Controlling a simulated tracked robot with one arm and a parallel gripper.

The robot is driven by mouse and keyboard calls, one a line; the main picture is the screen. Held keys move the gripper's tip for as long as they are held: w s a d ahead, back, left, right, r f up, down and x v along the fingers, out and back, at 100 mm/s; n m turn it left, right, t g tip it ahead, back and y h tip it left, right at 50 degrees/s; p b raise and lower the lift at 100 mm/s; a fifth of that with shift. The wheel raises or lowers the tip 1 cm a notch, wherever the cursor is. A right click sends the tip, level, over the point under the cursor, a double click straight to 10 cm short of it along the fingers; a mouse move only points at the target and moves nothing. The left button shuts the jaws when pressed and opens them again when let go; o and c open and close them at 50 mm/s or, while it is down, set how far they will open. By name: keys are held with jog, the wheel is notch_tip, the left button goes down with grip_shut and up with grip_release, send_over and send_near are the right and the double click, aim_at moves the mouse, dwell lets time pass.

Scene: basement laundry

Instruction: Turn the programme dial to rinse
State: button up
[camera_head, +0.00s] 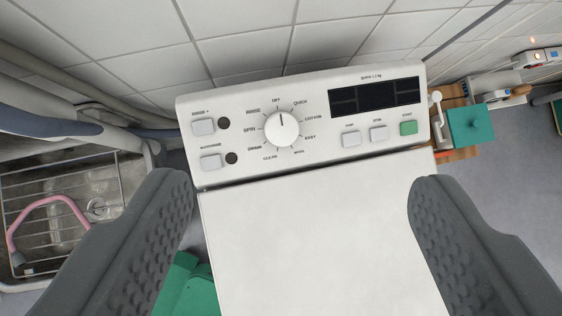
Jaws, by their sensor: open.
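The programme dial (282,129) is a round white knob on the white control panel (300,165) of the machine. Its dark pointer line points up at the OFF label. RINSE (253,111) is printed to the upper left of the dial, between OFF and SPIN. My gripper (300,205) is open and empty, its two dark grey ridged fingers wide apart at the lower left and lower right. The dial lies beyond the fingertips, in the gap between them and left of its middle. No finger touches it as far as I can see.
The panel also has two left buttons (203,127), a dark display (375,96) and a green button (408,128). The flat white top (315,240) lies below. A sink with a wire rack (70,190) and pink hose is left. A teal box (470,124) is right. White tiles stand behind.

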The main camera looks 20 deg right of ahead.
aim_at(285, 129)
jog(key=w+f+g+b, duration=0.1)
jog(key=w+f, duration=0.2)
jog(key=f, duration=0.7)
jog(key=w+a+f+n+g+b, duration=0.1)
jog(key=w+f, duration=0.2)
jog(key=f, duration=0.7)
jog(key=w+f+n+g+b, duration=0.1)
jog(key=w+f, duration=0.2)
jog(key=f, duration=0.7)
jog(key=shift+a+g+y, duration=0.15)
jog(key=shift+g+y, duration=0.15)
jog(key=shift+g, duration=0.1)
jog(key=shift+r, duration=0.1)
jog(key=c, duration=1)
jog(key=shift+o, duration=0.2)
